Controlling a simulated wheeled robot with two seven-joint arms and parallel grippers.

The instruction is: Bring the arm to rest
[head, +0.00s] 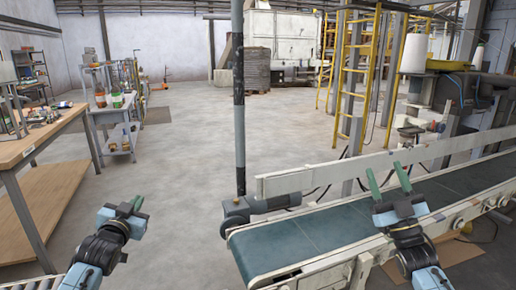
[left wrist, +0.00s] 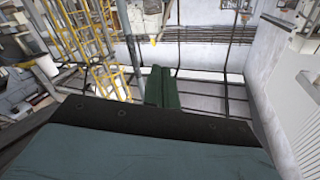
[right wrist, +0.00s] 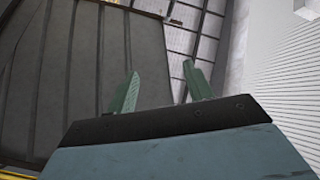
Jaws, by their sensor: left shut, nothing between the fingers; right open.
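My left gripper (head: 137,203) is at the lower left in the head view, over the floor between the wooden bench and the conveyor. Its green fingers are shut together with nothing between them; they also show in the left wrist view (left wrist: 161,87). My right gripper (head: 388,179) is at the lower right, in front of the conveyor belt in the picture. Its green fingers stand apart and are empty, as the right wrist view (right wrist: 160,90) also shows. Neither gripper appears to touch anything.
A conveyor (head: 300,236) with a green belt runs from the lower middle to the right. A dark post (head: 239,110) stands behind its near end. A wooden bench (head: 35,146) and a grey trolley (head: 115,109) stand left. The floor (head: 185,165) between is clear.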

